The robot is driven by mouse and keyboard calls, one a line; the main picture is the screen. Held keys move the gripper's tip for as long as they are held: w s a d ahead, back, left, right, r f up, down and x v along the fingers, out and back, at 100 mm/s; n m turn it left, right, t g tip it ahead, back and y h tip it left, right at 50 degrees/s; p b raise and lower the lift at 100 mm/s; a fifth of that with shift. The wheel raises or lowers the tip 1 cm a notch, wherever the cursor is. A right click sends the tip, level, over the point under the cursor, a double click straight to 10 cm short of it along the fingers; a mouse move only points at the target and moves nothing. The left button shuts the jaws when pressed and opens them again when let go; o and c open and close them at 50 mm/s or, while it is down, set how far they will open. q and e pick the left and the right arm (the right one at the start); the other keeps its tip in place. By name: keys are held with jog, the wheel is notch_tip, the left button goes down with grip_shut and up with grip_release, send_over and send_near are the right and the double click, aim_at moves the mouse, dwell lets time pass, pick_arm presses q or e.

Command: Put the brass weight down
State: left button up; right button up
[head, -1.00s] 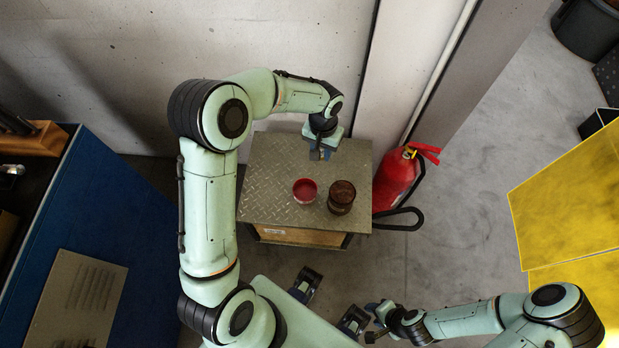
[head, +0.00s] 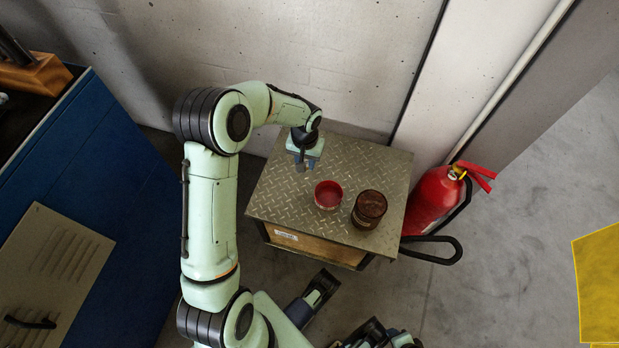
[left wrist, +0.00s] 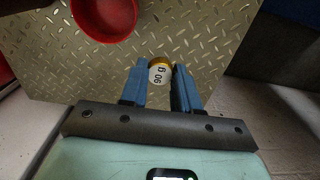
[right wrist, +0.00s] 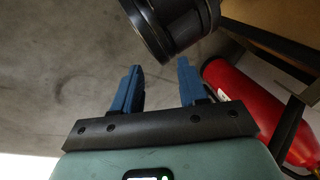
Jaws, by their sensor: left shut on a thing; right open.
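The brass weight (left wrist: 159,73), a small cylinder with a pale face marked "90 g", sits between the fingertips of my left gripper (left wrist: 160,88). The gripper is shut on it. In the head view my left gripper (head: 303,164) points down over the rear left part of the tread-plate top (head: 285,205) of a low cabinet. I cannot tell whether the weight touches the plate; the gripper hides it in the head view. A red round dish (head: 328,195) stands nearby, to the gripper's lower right. My right gripper (right wrist: 160,90) is open and empty, away from the plate.
A rusty brown round container (head: 369,209) stands right of the red dish. A red fire extinguisher (head: 434,200) stands on the floor right of the cabinet. A concrete wall is behind. A blue cabinet (head: 110,165) stands at left. The plate's left part looks clear.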

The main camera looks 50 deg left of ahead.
aim_at(306, 182)
pick_arm(q)
notch_tip(306, 182, down, 10)
jog(key=shift+r+b, duration=0.15)
jog(key=shift+b, duration=0.95)
pick_arm(e)
jog(key=shift+t+h, duration=0.3)
jog(key=shift+t, duration=0.3)
jog(key=w+f, duration=0.1)
jog(key=w+d, duration=0.1)
jog(key=w+d+f, duration=0.1)
jog(key=w, duration=0.1)
jog(key=shift+f, duration=0.35)
pick_arm(q)
jog(key=shift+f, duration=0.3)
jog(key=o, duration=1)
jog(key=shift+o, duration=0.2)
pick_arm(e)
jog(key=shift+s+d+f, duration=0.1)
jog(key=shift+f, duration=0.1)
pick_arm(q)
jog(key=shift+r, duration=0.15)
pick_arm(e)
jog(key=shift+r, duration=0.1)
